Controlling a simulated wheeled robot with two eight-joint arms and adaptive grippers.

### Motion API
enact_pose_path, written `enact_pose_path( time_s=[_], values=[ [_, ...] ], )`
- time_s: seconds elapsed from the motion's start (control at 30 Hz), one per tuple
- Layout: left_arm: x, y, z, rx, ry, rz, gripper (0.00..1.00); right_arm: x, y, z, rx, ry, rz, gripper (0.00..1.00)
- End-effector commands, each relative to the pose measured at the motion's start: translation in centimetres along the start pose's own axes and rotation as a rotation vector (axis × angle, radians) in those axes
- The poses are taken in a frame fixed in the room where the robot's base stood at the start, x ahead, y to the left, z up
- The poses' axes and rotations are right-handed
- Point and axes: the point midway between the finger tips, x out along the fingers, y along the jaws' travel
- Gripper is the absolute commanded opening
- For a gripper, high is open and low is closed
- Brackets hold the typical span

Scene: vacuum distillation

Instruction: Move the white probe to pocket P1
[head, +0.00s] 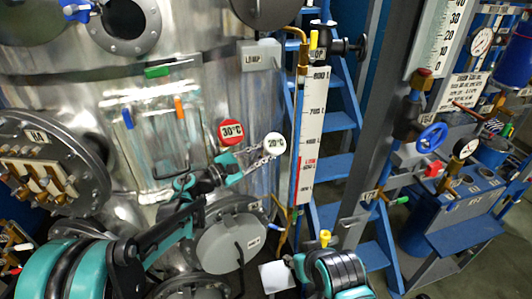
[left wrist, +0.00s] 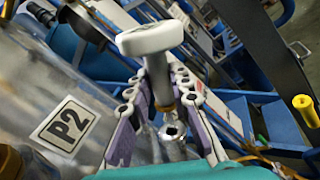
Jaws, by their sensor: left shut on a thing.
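The white probe has a round white head marked 20°C (head: 275,143); its head also shows from its edge in the left wrist view (left wrist: 150,38). My left gripper (head: 260,157) is shut on the probe below its head, in front of the steel vessel. In the left wrist view the fingers lie on either side of its stem. A metal fitting with a dark hole (left wrist: 172,130) shows between the fingers; I cannot tell whether the stem is in it. A P2 label (left wrist: 62,125) is on the vessel nearby. I cannot make out a P1 label. My right gripper is not in view.
A red round head marked 30°C (head: 230,132) is on the vessel close left of the gripper. A white level scale (head: 313,125) and brass pipe stand just right. A flanged round cover (head: 230,250) is below. Blue steps (head: 340,165) are behind.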

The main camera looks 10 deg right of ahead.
Motion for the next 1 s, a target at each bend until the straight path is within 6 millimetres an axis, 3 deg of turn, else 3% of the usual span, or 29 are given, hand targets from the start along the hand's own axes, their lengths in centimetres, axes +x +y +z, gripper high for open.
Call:
enact_pose_path(
  time_s=[0.77, 1.0],
  values=[
    [0.0, 0.0, -2.0, 0.0, 0.0, 0.001, 0.0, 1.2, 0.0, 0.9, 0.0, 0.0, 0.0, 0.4],
    [0.0, 0.1, -1.4, 0.0, 0.0, 0.001, 0.0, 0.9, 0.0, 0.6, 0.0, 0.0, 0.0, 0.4]
  ],
)
